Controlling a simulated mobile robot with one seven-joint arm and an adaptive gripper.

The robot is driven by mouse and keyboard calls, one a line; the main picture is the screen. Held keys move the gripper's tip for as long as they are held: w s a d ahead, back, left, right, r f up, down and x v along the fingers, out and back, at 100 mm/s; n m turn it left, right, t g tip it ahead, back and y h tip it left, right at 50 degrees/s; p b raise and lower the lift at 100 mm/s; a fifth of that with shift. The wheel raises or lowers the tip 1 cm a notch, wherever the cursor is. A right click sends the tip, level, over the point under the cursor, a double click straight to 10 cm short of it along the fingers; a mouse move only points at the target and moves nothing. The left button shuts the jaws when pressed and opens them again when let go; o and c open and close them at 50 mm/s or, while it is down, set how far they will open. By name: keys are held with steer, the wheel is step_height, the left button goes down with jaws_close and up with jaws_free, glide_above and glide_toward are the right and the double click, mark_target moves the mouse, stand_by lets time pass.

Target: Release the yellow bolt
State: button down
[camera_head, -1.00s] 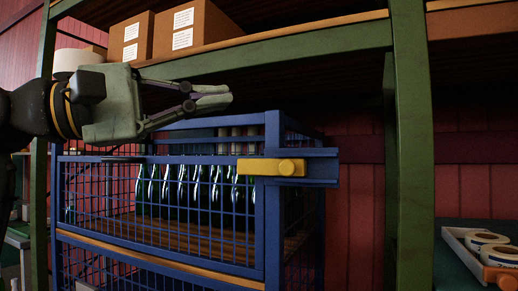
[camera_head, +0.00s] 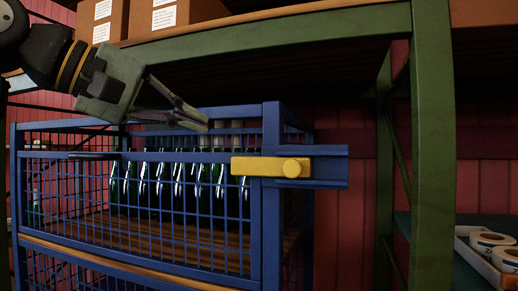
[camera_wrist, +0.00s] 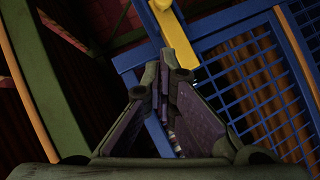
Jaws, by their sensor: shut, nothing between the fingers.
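The yellow bolt (camera_head: 271,167) is a flat bar with a round knob at its right end. It lies across the right post of the blue wire cage (camera_head: 271,220), with its right part on a blue bracket. It also shows in the wrist view (camera_wrist: 180,45), at the top beyond my fingertips. My gripper (camera_head: 205,124) is shut and empty, above and left of the bolt, near the cage's top rail and apart from the bolt. In the wrist view my fingers (camera_wrist: 165,60) point toward the bolt and hide a little around it.
Several dark green bottles (camera_head: 180,185) stand inside the cage. A green shelf frame (camera_head: 432,150) rises at the right, and its upper beam (camera_head: 300,38) runs above my gripper. Cardboard boxes (camera_head: 165,15) sit on that shelf. A tray (camera_head: 470,250) with white rolls is at far right.

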glide_toward(286, 161)
steer(key=w, duration=0.3)
steer(key=shift+d+f, duration=0.25)
steer(key=shift+d, duration=0.25)
steer(key=shift+d+f, duration=0.25)
steer(key=shift+d, duration=0.25)
steer(key=shift+d+f, duration=0.35)
steer(key=shift+d, duration=0.35)
steer(key=shift+s, duration=0.1)
steer(key=shift+d+p, duration=0.1)
steer(key=shift+p, duration=0.2)
